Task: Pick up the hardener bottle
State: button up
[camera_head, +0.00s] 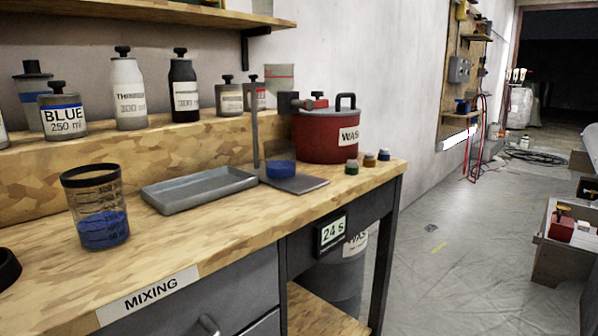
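No label that I can read says hardener. A dark bottle (184,88) with a black knob cap and a white label stands upright on the raised ledge at the back of the bench; its label is too small to read for sure. To its left stands a white bottle (127,91) whose label begins with "TH". A small grey container (229,97) with a pale label stands to the right of the dark bottle. My gripper is not in view.
On the wooden bench (215,233) stand a clear cup of blue liquid (104,228), an empty grey tray (198,189), a stand with a blue item (281,169) and a red pot (325,137). A shelf (135,15) overhangs the ledge. Sheeted floor (440,260) lies open at right.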

aim_at(182, 76)
jog(key=u, duration=1.45)
